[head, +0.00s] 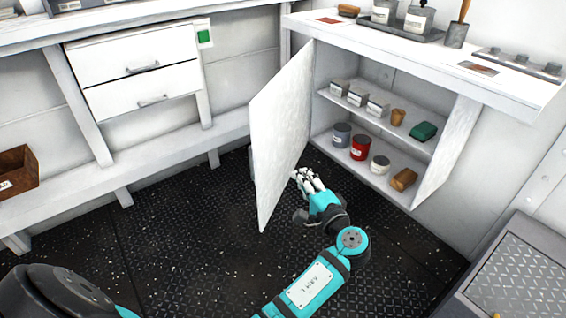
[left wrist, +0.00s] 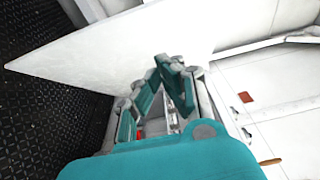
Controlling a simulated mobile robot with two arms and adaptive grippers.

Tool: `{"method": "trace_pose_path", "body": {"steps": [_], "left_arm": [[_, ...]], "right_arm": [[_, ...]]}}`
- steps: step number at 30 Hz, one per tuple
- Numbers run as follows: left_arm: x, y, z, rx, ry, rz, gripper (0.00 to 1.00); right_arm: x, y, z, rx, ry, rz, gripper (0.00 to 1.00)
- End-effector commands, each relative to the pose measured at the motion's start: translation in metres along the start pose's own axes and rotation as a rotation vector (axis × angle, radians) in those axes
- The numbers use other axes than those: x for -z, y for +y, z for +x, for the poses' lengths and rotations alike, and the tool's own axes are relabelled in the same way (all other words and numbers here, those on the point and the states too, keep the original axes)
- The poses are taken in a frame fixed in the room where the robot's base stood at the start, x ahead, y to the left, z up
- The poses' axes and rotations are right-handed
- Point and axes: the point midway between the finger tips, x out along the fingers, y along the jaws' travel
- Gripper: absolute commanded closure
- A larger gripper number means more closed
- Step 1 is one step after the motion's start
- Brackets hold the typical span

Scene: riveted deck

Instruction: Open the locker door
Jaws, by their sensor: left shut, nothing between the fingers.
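The white locker door (head: 284,130) stands swung well open on the left side of the locker (head: 433,165), and the shelves inside are in plain view. In the left wrist view the door (left wrist: 110,55) is a broad white panel across the top left. My left gripper (head: 303,178) is at the inner face of the door, low down near its lower part. It is shut with nothing in it. It also shows in the left wrist view (left wrist: 155,95), close beside the panel. I cannot tell whether it touches the door. My right gripper is not in view.
Inside the locker are white boxes, a red can (head: 360,148), other tins and a green item (head: 423,131). A countertop (head: 440,62) juts out above. White drawers (head: 135,70) and a low bench (head: 150,158) are at left. The dark deck (head: 200,240) is clear.

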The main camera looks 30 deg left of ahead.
Motion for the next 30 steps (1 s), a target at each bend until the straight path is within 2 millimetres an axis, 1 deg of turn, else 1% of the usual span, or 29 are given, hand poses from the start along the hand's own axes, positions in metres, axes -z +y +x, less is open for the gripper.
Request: {"method": "trace_pose_path", "body": {"steps": [5,8,9,15,18,21,25,30], "left_arm": [[-0.001,0.001,0.029,0.002,-0.002,0.0,1.0],[-0.001,0.001,0.051,0.002,-0.002,-0.001,1.0],[-0.001,0.002,0.06,0.001,-0.002,0.0,1.0],[-0.003,0.002,0.1,-0.001,-0.001,-0.001,1.0],[-0.016,0.002,0.11,-0.002,0.0,-0.001,1.0],[-0.023,0.002,0.117,-0.002,0.001,-0.001,1.0],[-0.028,0.002,0.122,-0.003,0.002,-0.001,1.0],[-0.029,0.002,0.123,-0.003,0.002,-0.002,1.0]], "right_arm": [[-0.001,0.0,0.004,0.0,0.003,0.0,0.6],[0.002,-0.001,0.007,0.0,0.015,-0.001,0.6],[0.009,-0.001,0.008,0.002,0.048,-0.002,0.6],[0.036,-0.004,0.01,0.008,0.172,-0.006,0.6],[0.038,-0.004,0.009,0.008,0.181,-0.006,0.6],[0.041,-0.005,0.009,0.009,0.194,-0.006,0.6],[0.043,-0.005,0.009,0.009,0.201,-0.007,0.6],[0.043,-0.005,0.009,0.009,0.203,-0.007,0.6]]}}
